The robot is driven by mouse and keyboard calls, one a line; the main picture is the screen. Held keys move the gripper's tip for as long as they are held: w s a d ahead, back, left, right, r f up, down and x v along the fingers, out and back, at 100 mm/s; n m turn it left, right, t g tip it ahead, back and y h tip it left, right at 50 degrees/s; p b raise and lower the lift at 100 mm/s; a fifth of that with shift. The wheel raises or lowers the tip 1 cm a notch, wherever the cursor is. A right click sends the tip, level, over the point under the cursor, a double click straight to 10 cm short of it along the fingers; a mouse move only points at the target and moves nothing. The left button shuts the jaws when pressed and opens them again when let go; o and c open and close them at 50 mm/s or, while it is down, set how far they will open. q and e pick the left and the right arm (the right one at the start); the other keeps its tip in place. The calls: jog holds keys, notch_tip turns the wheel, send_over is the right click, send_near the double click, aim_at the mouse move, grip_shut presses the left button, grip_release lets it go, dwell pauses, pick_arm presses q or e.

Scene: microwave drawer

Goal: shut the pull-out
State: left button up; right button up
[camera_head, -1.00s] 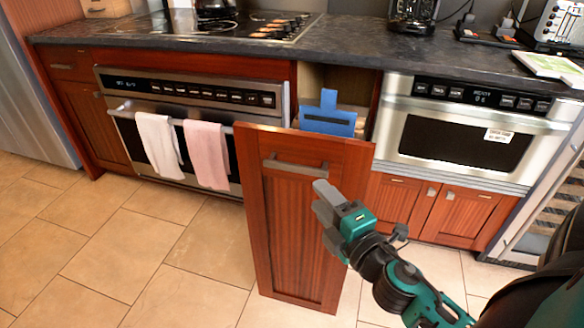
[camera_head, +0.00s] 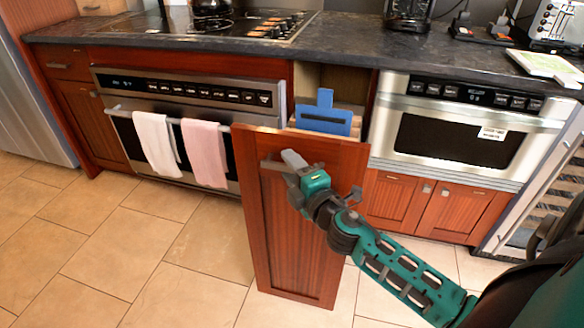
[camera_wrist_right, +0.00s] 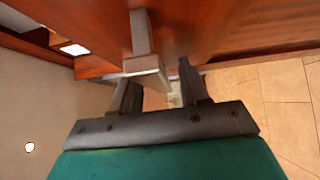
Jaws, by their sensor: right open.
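The pull-out (camera_head: 300,230) is a tall, narrow reddish-brown wooden front, standing well out from the counter between the oven and the microwave. Its grey bar handle (camera_head: 270,165) is near the top and mostly hidden by my right gripper (camera_head: 291,164). A blue board-like item (camera_head: 324,117) sits inside the pull-out, behind the front. In the right wrist view, my right gripper (camera_wrist_right: 158,90) is open, and the handle (camera_wrist_right: 146,62) is just ahead of the two fingers. I cannot tell whether they touch it. My left gripper is not in view.
The oven (camera_head: 230,92) with two towels is to the left, and the microwave (camera_head: 455,140) is to the right above a low cabinet (camera_head: 430,208). A dark countertop (camera_head: 350,45) runs behind. The tiled floor (camera_head: 130,250) is clear at the left.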

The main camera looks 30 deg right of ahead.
grip_shut()
dwell(0.3)
dwell(0.3)
